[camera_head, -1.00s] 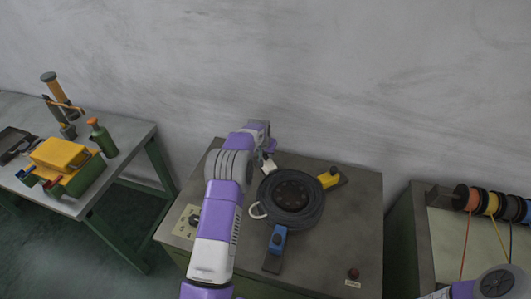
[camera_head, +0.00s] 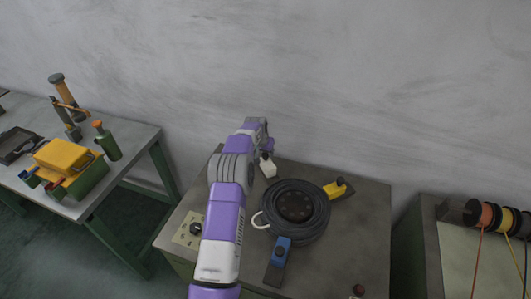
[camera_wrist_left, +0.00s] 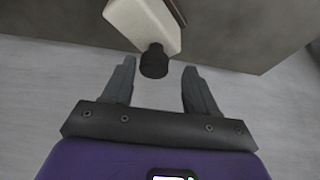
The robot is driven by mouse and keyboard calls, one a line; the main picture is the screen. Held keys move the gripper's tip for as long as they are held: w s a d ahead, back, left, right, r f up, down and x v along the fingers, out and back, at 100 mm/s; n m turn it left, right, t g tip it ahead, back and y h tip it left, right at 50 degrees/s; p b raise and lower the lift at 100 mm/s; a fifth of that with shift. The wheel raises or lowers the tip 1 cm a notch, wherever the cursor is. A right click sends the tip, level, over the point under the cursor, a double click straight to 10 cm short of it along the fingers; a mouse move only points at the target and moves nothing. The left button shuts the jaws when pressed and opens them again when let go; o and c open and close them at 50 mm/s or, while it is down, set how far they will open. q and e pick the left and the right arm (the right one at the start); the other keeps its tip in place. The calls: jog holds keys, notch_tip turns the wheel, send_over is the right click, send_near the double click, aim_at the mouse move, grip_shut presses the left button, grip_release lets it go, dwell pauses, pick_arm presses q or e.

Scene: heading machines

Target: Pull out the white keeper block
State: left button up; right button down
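The white keeper block (camera_head: 268,168) sits at the back edge of the round dark die disc (camera_head: 295,211) on the grey bench top. It has a black knob on its wall-side end. My left gripper (camera_head: 266,148) is beyond the block on the wall side, partly hidden by its own wrist. In the left wrist view the white block (camera_wrist_left: 145,22) and its black knob (camera_wrist_left: 154,62) lie ahead. The left gripper (camera_wrist_left: 159,66) is open, with the knob between its fingertips and a gap on both sides. My right gripper is out of view.
A yellow block (camera_head: 335,189) and a blue block (camera_head: 281,251) sit around the disc. A white hook-shaped loop (camera_head: 258,220) is at its left. A knob panel (camera_head: 189,230) is near my left arm. Side benches hold a yellow-topped box (camera_head: 63,156) and colored spools (camera_head: 487,214).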

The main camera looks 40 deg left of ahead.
pick_arm(q)
jog(key=shift+d, duration=0.2)
jog(key=a+v, duration=0.1)
jog(key=v, duration=0.6)
jog(key=shift+d+r, duration=0.25)
jog(key=shift+d, duration=0.25)
